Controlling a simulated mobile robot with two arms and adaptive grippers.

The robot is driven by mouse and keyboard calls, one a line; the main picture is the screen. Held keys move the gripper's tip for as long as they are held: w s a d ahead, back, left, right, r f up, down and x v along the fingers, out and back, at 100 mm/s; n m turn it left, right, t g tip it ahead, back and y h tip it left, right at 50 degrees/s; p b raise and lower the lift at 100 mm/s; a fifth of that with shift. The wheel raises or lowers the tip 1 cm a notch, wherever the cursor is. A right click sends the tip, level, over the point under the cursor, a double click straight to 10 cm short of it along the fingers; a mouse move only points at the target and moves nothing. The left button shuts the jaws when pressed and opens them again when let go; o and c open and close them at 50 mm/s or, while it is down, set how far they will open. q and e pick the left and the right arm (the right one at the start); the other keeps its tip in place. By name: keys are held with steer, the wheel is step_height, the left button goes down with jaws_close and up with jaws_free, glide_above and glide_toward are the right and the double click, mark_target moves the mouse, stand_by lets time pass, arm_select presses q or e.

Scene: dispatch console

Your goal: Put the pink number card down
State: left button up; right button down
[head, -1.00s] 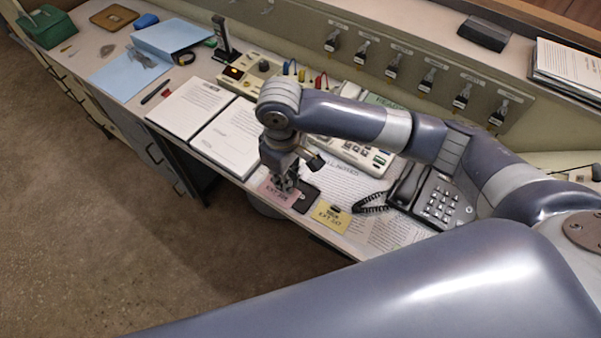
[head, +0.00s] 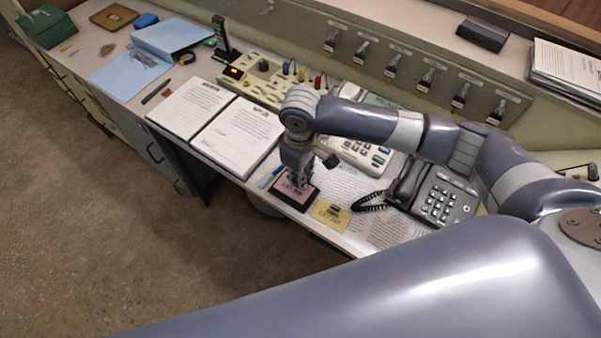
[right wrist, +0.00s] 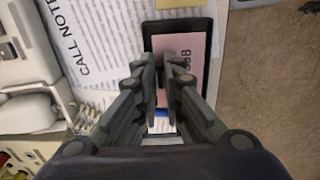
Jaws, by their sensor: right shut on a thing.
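The pink number card (head: 291,190) is at the front edge of the desk, over a dark rectangular pad (head: 303,208). In the right wrist view the card (right wrist: 197,50) lies within the black outline of the pad (right wrist: 180,27). My right gripper (head: 301,183) points down at the card; in the wrist view its fingertips (right wrist: 161,62) are close together at the card and shut on it. I cannot tell whether the card touches the pad. The fingers hide part of the card. My left gripper is not in view.
A yellow card (head: 331,215) lies just right of the pad. A blue pen (head: 270,177) lies to its left. A telephone (head: 440,199) with a coiled cord stands farther right. White paper stacks (head: 238,137) lie to the left.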

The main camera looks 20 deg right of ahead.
steer(key=shift+f, duration=0.45)
steer(key=c, duration=1.7)
jaws_free()
steer(key=shift+r, duration=0.3)
step_height(320, 180, up, 13)
steer(key=shift+f, duration=0.2)
steer(key=shift+a, duration=0.15)
